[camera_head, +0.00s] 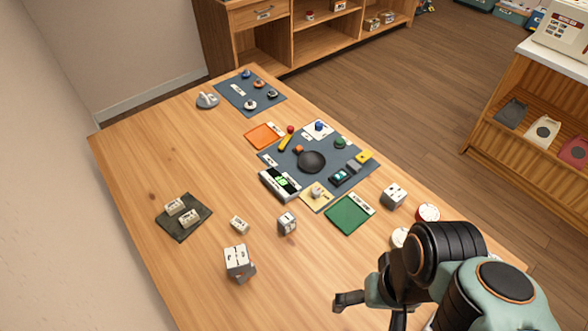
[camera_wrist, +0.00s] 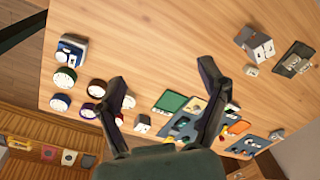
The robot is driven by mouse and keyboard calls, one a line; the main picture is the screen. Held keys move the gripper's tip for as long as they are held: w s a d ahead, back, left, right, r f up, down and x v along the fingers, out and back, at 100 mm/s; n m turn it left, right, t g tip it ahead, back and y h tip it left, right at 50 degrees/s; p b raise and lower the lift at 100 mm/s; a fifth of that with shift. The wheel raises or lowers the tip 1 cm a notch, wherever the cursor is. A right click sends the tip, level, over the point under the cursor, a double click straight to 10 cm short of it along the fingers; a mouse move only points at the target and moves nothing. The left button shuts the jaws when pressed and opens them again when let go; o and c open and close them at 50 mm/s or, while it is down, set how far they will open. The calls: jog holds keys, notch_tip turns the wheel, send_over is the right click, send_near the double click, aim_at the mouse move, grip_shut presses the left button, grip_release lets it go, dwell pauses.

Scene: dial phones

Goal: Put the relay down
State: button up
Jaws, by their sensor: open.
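No label is readable enough to tell which piece is the relay. Small pale labelled blocks are the likeliest candidates: two (camera_head: 174,206) (camera_head: 189,218) on a dark square mat (camera_head: 165,228), one loose block (camera_head: 239,225), and a grey-white block (camera_head: 287,223). A larger white-and-grey block (camera_head: 238,262) stands closer to the near edge. In the wrist view the dark mat (camera_wrist: 283,67) and the large block (camera_wrist: 257,45) are at upper right. My gripper (camera_wrist: 163,72) is open, with bare wood and nothing held between its fingers. It also shows at the lower right of the head view (camera_head: 366,303).
A blue-grey mat (camera_head: 280,172) with a black disc (camera_head: 312,161) and small parts lies mid-table. Green (camera_head: 349,215) and orange (camera_head: 263,136) pads and a digital meter (camera_head: 280,184) surround it. Round dials (camera_head: 428,212) stand near my arm. The left table is mostly clear.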

jog(key=w+a+r+m+t+y, duration=0.1)
jog(key=w+a+r+m+t, duration=0.15)
jog(key=w, duration=0.25)
jog(key=m+t+y, duration=0.6)
jog(key=m+y, duration=0.3)
jog(key=m, duration=0.5)
send_over(291, 226)
notch_tip(291, 226, down, 6)
jog(key=f, duration=0.1)
notch_tip(291, 226, down, 6)
jog(key=d+m, duration=0.2)
jog(key=m, duration=0.4)
jog(key=s+f+m, duration=0.1)
jog(key=f, duration=0.2)
jog(key=s+f+m, duration=0.1)
jog(key=f+m, duration=0.1)
jog(key=f, duration=0.2)
jog(key=s+d+f+m+h, duration=0.1)
jog(key=f, duration=0.3)
jog(key=shift+s+m+t, duration=0.25)
jog(key=shift+m, duration=0.1)
jog(key=shift+w+a+f, duration=0.15)
jog(key=shift+w+a, duration=0.05)
jog(key=shift+w, duration=0.15)
jog(key=x, duration=0.5)
jog(key=shift+w+a+f, duration=0.15)
jog(key=shift+w+a, duration=0.05)
jog(key=shift+w, duration=0.05)
jog(key=c, duration=1.3)
